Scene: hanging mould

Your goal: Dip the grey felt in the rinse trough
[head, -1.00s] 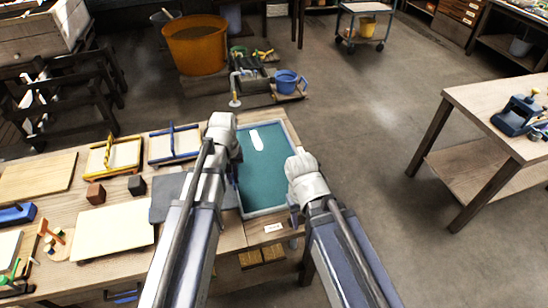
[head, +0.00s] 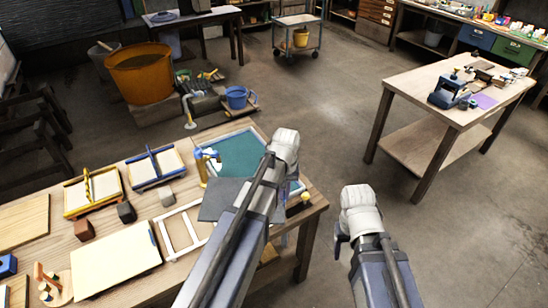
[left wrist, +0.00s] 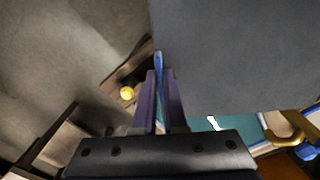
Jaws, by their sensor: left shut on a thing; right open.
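The grey felt (head: 222,197) is a flat dark grey sheet above the table, partly behind my left arm. It fills the upper right of the left wrist view (left wrist: 240,50). My left gripper (left wrist: 160,80) is shut at the sheet's edge; the felt runs out from its purple fingers. Its fingertips are hidden in the head view. A shallow pale-rimmed tray with a teal surface (head: 238,152), seemingly the rinse trough, lies behind and partly under the felt. Its teal also shows in the left wrist view (left wrist: 200,124). My right gripper (head: 342,236) is open and empty, right of the table.
A yellow-and-blue upright fitting (head: 203,166) stands at the trough's left. Floor between the tables is clear.

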